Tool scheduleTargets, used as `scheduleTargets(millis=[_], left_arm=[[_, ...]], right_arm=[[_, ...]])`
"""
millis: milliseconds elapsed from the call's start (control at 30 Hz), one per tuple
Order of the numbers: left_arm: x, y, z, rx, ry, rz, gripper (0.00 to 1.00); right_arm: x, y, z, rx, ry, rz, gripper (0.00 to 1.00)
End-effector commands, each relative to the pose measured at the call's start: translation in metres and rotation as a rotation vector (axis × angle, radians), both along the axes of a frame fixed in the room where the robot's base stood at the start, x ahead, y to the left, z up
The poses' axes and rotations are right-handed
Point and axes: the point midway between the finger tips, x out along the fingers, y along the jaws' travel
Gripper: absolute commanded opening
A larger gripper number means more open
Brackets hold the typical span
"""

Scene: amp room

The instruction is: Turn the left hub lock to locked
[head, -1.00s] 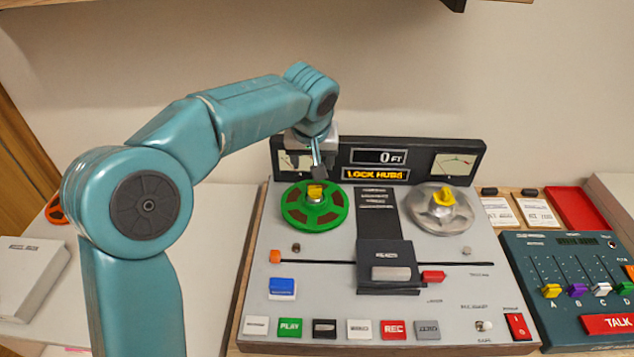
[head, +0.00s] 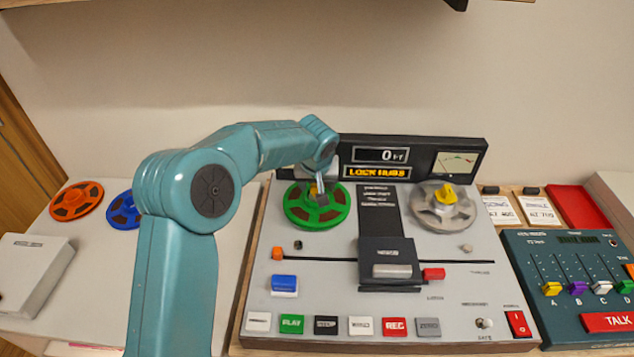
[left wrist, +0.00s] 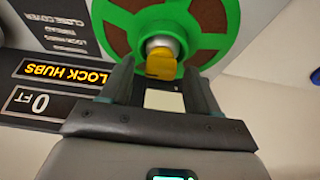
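The left hub lock is a yellow knob (left wrist: 161,63) at the centre of the green reel (head: 302,212) on the tape machine. In the head view my left gripper (head: 319,192) is over this reel, and its fingers partly cover the knob. In the left wrist view the gripper (left wrist: 158,80) is open, with one finger on each side of the knob's near end. I cannot tell whether the fingers touch the knob. The right hub lock (head: 445,194) is a yellow knob on the silver reel (head: 430,213). My right gripper is not in view.
The machine's display panel (head: 376,172) reads "LOCK HUBS" and stands right behind the reels. A dark head cover (head: 388,250) is at the middle. A mixer (head: 580,270) stands to the right. Orange (head: 76,200) and blue (head: 121,212) reels lie at the left.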

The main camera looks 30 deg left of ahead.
Motion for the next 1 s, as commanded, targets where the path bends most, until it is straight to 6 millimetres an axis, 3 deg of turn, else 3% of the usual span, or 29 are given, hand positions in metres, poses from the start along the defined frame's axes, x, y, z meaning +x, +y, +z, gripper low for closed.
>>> scheduleTargets(millis=[33, 167, 567, 1000], left_arm=[[0.000, 0.000, 0.000, 0.000, 0.000, 0.000, 0.45], [0.000, 0.000, 0.000, 0.000, 0.000, 0.000, 0.05], [0.000, 0.001, 0.002, -0.001, -0.001, -0.060, 0.06], [-0.001, 0.004, 0.004, 0.000, -0.002, -0.409, 0.06]], right_arm=[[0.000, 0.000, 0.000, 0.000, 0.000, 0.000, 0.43], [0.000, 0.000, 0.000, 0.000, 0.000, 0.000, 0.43], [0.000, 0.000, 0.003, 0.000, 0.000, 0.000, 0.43], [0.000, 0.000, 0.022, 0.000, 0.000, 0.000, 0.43]])
